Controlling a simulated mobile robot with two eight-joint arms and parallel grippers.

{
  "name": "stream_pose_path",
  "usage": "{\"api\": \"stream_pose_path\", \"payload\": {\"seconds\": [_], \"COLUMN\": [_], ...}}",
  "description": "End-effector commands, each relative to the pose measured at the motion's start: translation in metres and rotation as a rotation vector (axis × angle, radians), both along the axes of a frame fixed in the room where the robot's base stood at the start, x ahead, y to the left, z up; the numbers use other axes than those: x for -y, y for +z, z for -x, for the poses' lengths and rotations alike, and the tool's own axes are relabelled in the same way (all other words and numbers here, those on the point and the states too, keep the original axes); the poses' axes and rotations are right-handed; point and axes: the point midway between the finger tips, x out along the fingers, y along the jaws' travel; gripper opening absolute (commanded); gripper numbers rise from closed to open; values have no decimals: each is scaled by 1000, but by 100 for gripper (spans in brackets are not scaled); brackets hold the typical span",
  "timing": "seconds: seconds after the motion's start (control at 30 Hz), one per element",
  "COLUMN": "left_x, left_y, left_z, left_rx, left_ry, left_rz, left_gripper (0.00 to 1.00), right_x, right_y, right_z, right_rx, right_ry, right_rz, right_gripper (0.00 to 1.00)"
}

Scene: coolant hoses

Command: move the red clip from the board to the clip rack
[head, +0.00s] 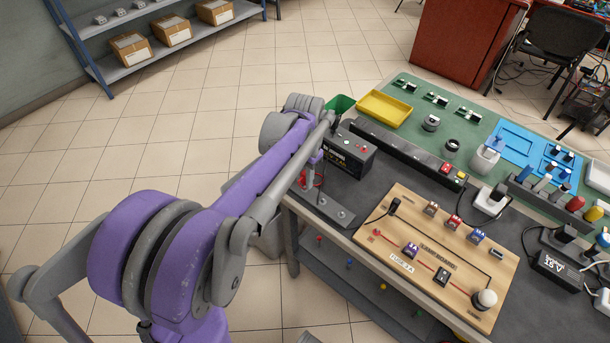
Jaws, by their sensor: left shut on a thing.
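My left gripper (311,179) points down at the left edge of the workbench, beside the black battery box. It is shut on a small red thing (301,179), which looks like the red clip; the fingers and arm partly hide it. A grey metal strip with round spots (338,212) lies on the bench just below the gripper; I cannot tell whether it is the clip rack. The wooden lamp board (398,247) lies to the right, with a black clip-like part (394,205) at its upper left end. My right gripper is not in view.
The black battery (347,153) stands close to the gripper's right. White chargers and cables crowd the right side. Open tiled floor lies left of the bench.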

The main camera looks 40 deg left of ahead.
Motion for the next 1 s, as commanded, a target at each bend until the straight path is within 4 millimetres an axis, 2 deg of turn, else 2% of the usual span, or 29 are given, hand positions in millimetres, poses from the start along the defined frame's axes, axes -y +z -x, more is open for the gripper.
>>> {"api": "stream_pose_path", "payload": {"seconds": [1.0], "left_x": [0], "left_y": [-7], "left_z": [0], "left_rx": [0], "left_ry": [0], "left_rz": [0], "left_gripper": [0], "right_x": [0], "right_y": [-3], "right_z": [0], "right_rx": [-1], "right_ry": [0], "right_rz": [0], "right_gripper": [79]}}
